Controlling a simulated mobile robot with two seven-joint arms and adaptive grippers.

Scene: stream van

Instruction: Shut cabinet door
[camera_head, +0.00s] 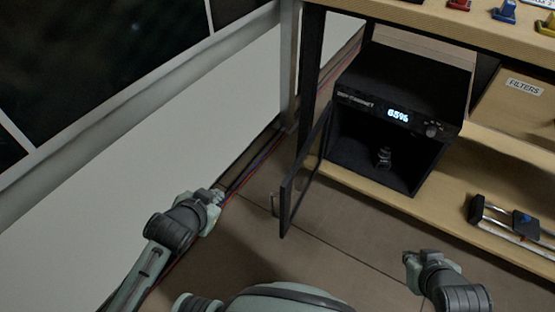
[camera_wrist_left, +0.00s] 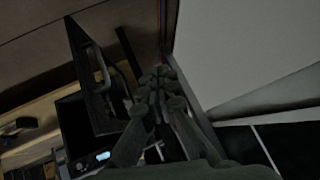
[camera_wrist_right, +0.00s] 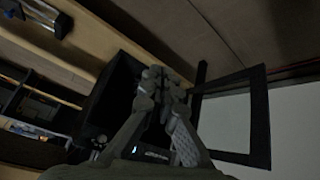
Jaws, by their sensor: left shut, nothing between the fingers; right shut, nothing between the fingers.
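A black dry cabinet (camera_head: 400,85) with a lit display stands on the lower wooden shelf. Its framed door (camera_head: 304,175) is hinged at the left and swung wide open toward me, with a small handle (camera_head: 275,204) near its free edge. A small dark object (camera_head: 384,157) stands inside. The door also shows in the left wrist view (camera_wrist_left: 84,75) and the right wrist view (camera_wrist_right: 260,115). My left gripper (camera_head: 219,195) is shut and empty, left of the door and apart from it. My right gripper (camera_head: 408,257) is shut and empty, in front of the shelf, right of the door.
The lower shelf (camera_head: 350,183) runs to the right, bearing a dark rail-like device (camera_head: 510,220). A box labelled FILTERS (camera_head: 520,90) is beside the cabinet. A white wall panel (camera_head: 190,110) and cables bound the left. Floor between my grippers is clear.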

